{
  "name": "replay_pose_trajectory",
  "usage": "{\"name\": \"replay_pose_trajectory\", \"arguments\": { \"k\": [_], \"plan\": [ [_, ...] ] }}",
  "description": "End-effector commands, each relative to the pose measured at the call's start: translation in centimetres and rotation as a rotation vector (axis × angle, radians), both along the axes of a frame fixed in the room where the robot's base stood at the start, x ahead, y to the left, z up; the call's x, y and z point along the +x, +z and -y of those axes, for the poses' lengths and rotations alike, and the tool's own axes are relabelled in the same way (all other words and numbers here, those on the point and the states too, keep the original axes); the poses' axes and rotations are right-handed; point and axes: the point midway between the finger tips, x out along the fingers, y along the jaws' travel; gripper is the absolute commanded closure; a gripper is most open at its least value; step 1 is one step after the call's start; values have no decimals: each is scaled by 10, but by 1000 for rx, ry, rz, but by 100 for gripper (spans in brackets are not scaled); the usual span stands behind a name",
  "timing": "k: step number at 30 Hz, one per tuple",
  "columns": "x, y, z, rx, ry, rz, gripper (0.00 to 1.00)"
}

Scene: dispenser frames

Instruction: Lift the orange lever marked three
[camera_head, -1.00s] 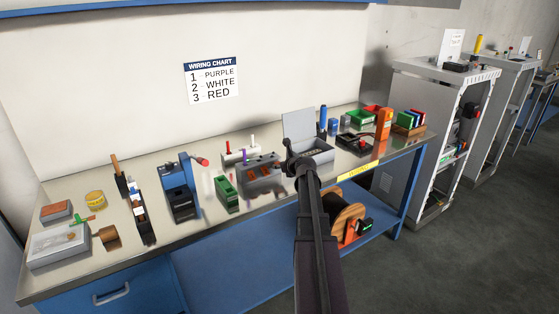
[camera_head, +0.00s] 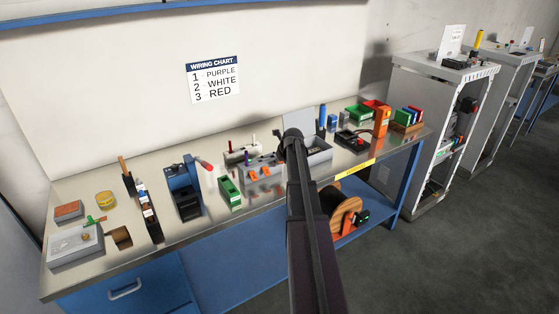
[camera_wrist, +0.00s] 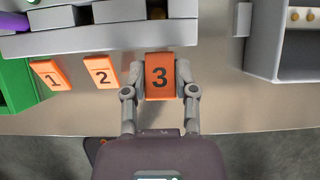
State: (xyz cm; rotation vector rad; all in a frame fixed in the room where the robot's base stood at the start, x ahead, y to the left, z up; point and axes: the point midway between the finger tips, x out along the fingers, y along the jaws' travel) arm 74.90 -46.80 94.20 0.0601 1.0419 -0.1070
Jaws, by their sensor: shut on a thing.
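The orange lever marked three (camera_wrist: 160,77) is in the upper middle of the wrist view, at the front of a grey block (camera_wrist: 115,38). My gripper (camera_wrist: 160,90) has one finger on each side of this lever and is shut on it. The orange levers marked one (camera_wrist: 51,77) and two (camera_wrist: 102,73) lie to its left, untouched. In the head view my arm hides the gripper and lever three; the grey block with orange levers (camera_head: 262,170) shows just left of my arm.
A green block (camera_wrist: 14,85) stands left of lever one, and a grey open box (camera_wrist: 285,45) stands to the right. A wiring chart (camera_head: 213,79) hangs on the wall. The bench's front edge lies close below the levers.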

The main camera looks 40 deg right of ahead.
Motion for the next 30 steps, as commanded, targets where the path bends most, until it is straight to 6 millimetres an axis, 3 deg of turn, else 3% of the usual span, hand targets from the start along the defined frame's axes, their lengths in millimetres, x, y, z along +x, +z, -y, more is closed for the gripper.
{"name": "replay_pose_trajectory", "arguments": {
  "k": [14,15,18,30],
  "plan": [
    [0,0,-1,4,2,-23,100],
    [0,0,-1,4,2,-23,54],
    [0,0,-1,4,2,-22,29],
    [0,0,0,3,0,-18,29]
  ]
}}
